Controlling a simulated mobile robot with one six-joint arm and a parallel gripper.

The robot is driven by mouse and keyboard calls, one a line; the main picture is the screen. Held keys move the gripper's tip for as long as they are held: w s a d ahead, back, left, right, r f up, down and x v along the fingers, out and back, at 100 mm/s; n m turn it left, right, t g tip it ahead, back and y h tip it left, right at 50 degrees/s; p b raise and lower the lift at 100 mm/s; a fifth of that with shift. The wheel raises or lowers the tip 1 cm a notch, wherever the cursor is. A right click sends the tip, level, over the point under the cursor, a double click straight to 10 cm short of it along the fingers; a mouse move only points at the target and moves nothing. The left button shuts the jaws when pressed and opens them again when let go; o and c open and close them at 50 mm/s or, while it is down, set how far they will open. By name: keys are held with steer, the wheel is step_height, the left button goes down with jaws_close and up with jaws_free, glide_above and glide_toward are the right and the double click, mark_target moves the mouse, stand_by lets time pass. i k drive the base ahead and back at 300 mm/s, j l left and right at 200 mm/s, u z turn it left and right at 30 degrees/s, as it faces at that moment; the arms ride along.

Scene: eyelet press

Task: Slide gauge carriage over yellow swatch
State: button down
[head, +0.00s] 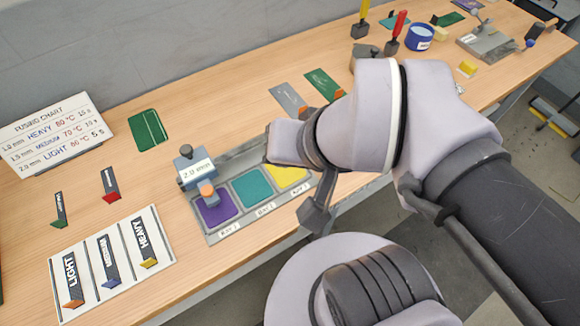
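The gauge carriage (194,170) is a grey block with a white "2.0 mm" label and an orange-tipped part at its front. It stands at the left end of a grey rail plate (215,236), over the purple swatch (215,211). A teal swatch (252,188) lies in the middle bay. The yellow swatch (287,175) lies in the right bay, partly hidden by my arm. My arm reaches across the right end of the plate, apart from the carriage. I cannot make out my gripper's fingers.
A fusing chart (50,135) stands at the back left. A white board (112,263) with LIGHT, MEDIUM and HEAVY tags lies at the front left. Green (149,130) and grey (289,99) cards lie behind. A blue tin (420,37) and tools stand at the far right.

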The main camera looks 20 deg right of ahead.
mark_target(195, 168)
steer(key=j+u, duration=0.3)
steer(key=u, duration=0.15)
steer(key=i+j+u, duration=0.1)
steer(key=j+u, duration=0.2)
steer(key=u, duration=0.15)
